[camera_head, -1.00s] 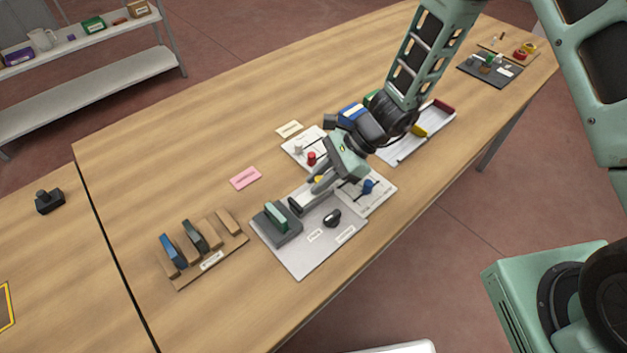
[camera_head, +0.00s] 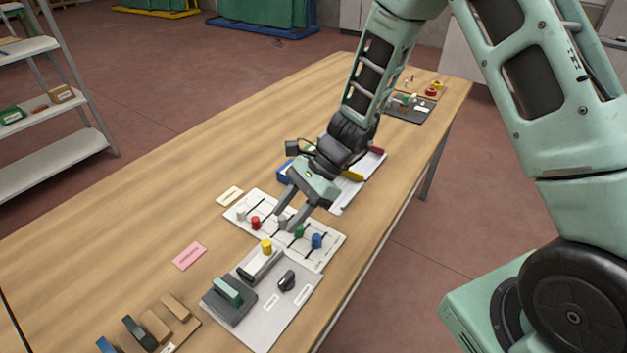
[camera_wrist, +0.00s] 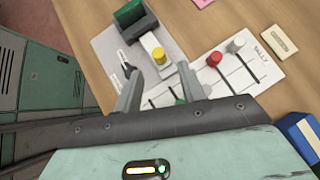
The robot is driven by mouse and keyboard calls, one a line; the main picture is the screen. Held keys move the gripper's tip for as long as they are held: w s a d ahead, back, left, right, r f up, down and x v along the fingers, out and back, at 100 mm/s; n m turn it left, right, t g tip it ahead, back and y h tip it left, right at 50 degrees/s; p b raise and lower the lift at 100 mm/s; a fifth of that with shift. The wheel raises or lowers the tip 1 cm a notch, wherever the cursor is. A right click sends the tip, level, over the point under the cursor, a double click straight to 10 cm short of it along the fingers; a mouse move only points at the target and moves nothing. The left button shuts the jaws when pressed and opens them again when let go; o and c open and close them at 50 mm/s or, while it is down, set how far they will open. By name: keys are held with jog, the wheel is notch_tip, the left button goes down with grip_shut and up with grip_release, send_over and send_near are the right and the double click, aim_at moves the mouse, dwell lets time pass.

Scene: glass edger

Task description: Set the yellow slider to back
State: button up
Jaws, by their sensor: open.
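The yellow slider knob (camera_head: 266,246) is at the near-left edge of the white slider board (camera_head: 330,251), beside a pale block. I cannot tell its exact place in its slot. My gripper (camera_head: 287,226) is open and empty above the middle of the board, to the right of the yellow knob and apart from it. In the wrist view the yellow knob (camera_wrist: 158,55) shows between and beyond the fingertips (camera_wrist: 158,78). A red knob (camera_head: 255,222) and a white knob stand on one side. A green knob (camera_head: 299,231) and a blue knob (camera_head: 317,240) stand on the other.
A grey plate (camera_head: 262,325) with a pale block (camera_head: 252,268), a green-topped dark block (camera_head: 228,293) and a black knob (camera_head: 287,281) adjoins the board. A blue box (camera_head: 284,172) and a tray are behind my gripper.

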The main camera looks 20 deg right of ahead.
jog(key=v, duration=0.9)
jog(key=shift+d+b, duration=0.2)
jog(key=shift+b, duration=0.15)
jog(key=shift+r, duration=0.15)
jog(key=s+a+r+n+h, duration=0.1)
jog(key=s+r+n+h, duration=0.1)
jog(key=s+n, duration=0.5)
jog(key=s+a+r+n+t+h, duration=0.1)
jog(key=s+a+r+n+h, duration=0.1)
jog(key=s+n, duration=0.6)
jog(key=s+a+r+n+h, duration=0.2)
jog(key=s+r+n+h, duration=0.1)
jog(key=s+n, duration=0.4)
jog(key=shift+s+a+r+n+t+h, duration=0.15)
jog(key=shift+s+n+t+h, duration=0.2)
jog(key=shift+n+h, duration=0.35)
